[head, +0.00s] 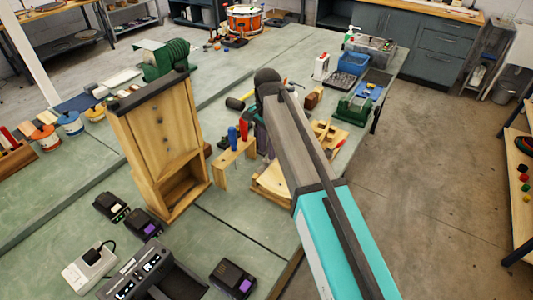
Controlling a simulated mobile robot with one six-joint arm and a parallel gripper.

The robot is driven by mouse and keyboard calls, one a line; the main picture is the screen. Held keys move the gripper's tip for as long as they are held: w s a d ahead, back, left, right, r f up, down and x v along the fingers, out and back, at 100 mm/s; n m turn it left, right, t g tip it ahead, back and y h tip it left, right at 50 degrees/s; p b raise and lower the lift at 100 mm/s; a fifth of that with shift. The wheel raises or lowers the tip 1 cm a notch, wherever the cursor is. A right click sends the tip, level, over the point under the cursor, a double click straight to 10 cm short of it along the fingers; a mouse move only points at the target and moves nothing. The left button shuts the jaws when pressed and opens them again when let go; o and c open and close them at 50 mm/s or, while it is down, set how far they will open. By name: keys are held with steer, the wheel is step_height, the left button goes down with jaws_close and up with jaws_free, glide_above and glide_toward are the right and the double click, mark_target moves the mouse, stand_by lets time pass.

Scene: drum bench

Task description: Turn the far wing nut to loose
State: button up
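I cannot make out a wing nut in the head view. A light wooden piece with a curved, pale top (272,183) lies at the bench's front edge, partly behind my arm. A wooden jig-like piece (329,132) lies beyond it, also partly covered by the arm. My arm reaches in from the lower right and bends down at a dark joint. Only a dark part at the end of my arm (262,140) shows there. The fingertips are hidden, so I cannot see whether they are open or touch anything.
A tall wooden stand (152,140) is left of my arm. A small wooden rack (234,163) with blue and red-handled tools stands between them. Chargers and batteries (233,277) lie in front. A green vise-like tool (356,108) and a blue bin (352,64) stand farther back.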

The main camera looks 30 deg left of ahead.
mark_target(267, 160)
steer(key=shift+f+p, duration=0.3)
steer(key=shift+f, duration=1.3)
jaws_close()
